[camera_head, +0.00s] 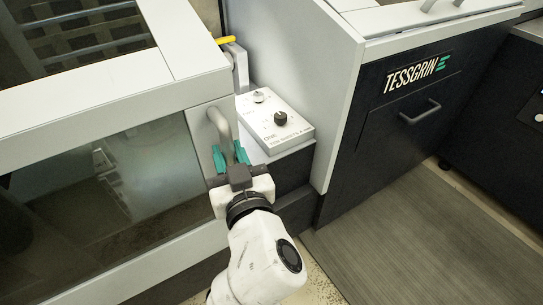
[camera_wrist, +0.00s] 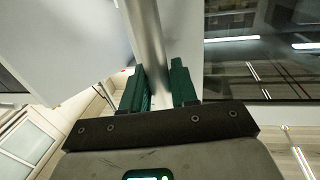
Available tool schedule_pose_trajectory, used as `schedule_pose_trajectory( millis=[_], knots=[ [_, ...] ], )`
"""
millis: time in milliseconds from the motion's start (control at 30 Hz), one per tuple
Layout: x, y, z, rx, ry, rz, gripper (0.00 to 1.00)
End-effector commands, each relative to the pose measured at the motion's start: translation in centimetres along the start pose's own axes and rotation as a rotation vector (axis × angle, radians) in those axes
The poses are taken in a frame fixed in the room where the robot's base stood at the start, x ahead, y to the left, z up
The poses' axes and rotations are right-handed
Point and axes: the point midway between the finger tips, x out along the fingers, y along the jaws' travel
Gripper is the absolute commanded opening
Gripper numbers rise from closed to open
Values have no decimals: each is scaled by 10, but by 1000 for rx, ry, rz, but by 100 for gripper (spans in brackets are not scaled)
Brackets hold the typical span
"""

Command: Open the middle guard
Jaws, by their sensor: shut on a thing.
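A guard with a white frame (camera_head: 105,88) and dark see-through panels fills the left of the head view. Its metal bar handle (camera_head: 216,118) stands on the frame's right end, and the bar (camera_wrist: 147,35) runs between my fingers in the wrist view. My gripper (camera_head: 231,156) has green fingers, one on each side of the bar, and is shut on the handle. The fingers (camera_wrist: 160,85) also show in the wrist view. The guard's front panel looks closed; its lower left edge is out of frame.
A control box (camera_head: 273,122) with a black knob stands just right of the handle, with a yellow part (camera_head: 225,40) behind it. A dark TESSGRIN cabinet (camera_head: 400,120) stands at right. Grey floor matting (camera_head: 425,240) in front is clear.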

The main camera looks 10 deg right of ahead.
Motion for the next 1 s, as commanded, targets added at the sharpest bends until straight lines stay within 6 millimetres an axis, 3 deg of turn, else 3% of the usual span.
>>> schedule_pose_trajectory(
  millis=[33, 100, 600, 800, 1000],
  knots=[
    [-4, -25, 6, 1, 4, -17, 0],
    [-10, -49, 5, -1, 4, -16, 0],
    [-44, -214, 2, -2, 2, -11, 0],
    [-52, -258, 1, -1, -1, -8, 0],
    [-56, -281, 1, -1, -2, -5, 0]
  ],
)
